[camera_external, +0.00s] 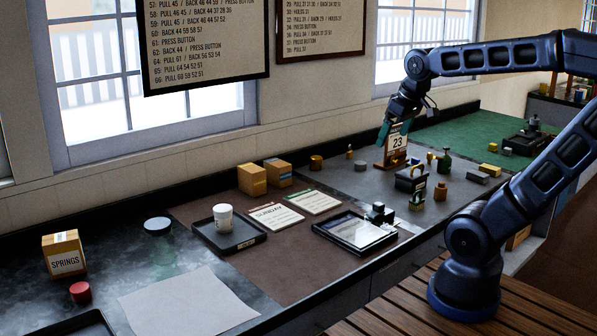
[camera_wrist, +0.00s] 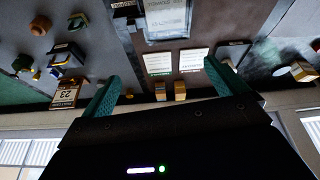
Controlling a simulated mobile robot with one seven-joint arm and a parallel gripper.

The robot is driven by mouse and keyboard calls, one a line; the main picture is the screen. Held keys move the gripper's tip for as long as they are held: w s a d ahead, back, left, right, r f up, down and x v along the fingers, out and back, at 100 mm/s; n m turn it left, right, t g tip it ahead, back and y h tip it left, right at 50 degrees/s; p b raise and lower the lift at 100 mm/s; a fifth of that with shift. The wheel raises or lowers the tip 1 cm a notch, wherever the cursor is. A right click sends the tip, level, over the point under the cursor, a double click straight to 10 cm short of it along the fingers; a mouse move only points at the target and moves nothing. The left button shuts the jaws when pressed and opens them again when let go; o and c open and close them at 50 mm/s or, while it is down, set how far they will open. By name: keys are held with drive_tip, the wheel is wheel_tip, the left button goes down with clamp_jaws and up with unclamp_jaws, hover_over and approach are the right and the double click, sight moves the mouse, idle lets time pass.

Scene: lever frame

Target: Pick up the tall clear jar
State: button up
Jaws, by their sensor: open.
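The tall clear jar (camera_external: 158,252) stands on the dark marbled counter at the left in the external view. It has a dark round lid and a faint greenish see-through body. My gripper (camera_external: 396,129) is open and empty, high over the grey mat and far to the right of the jar, close to the date block. Its two green fingers also show spread apart in the wrist view (camera_wrist: 160,74).
A SPRINGS box (camera_external: 64,254) and a red-topped item (camera_external: 80,292) stand left of the jar. A tray (camera_external: 230,246) with a white cup (camera_external: 223,218) is to its right. The date block (camera_external: 396,151) stands below my gripper. Paper (camera_external: 188,302) lies in front of the jar.

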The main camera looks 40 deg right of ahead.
drive_tip(key=w+a+r+n+g, duration=0.1)
drive_tip(key=w+a+r+n, duration=0.2)
drive_tip(key=w, duration=0.4)
drive_tip(key=w+a+r+n, duration=0.1)
drive_tip(key=w+a+n, duration=0.1)
drive_tip(key=w+a, duration=0.45)
drive_tip(key=n+g, duration=0.3)
drive_tip(key=n, duration=1.1)
hover_over(156, 223)
drive_tip(key=f, duration=1.8)
drive_tip(key=shift+w+a+f, duration=0.15)
drive_tip(key=shift+a+f, duration=0.15)
drive_tip(key=shift+f, duration=0.05)
drive_tip(key=shift+a+f, duration=0.2)
drive_tip(key=shift+f, duration=0.25)
wheel_tip(156, 223, down, 5)
drive_tip(key=shift+r, duration=0.1)
drive_tip(key=shift+s+d+f, duration=0.1)
drive_tip(key=shift+d+f, duration=0.05)
drive_tip(key=shift+f, duration=0.75)
drive_tip(key=shift+s+d+f, duration=0.1)
drive_tip(key=shift+d+f, duration=0.1)
drive_tip(key=shift+f, duration=0.7)
drive_tip(key=shift+s+d+f, duration=0.1)
drive_tip(key=shift+d+f, duration=0.05)
drive_tip(key=shift+f, duration=0.75)
drive_tip(key=c, duration=1.3)
drive_tip(key=shift+o, duration=0.2)
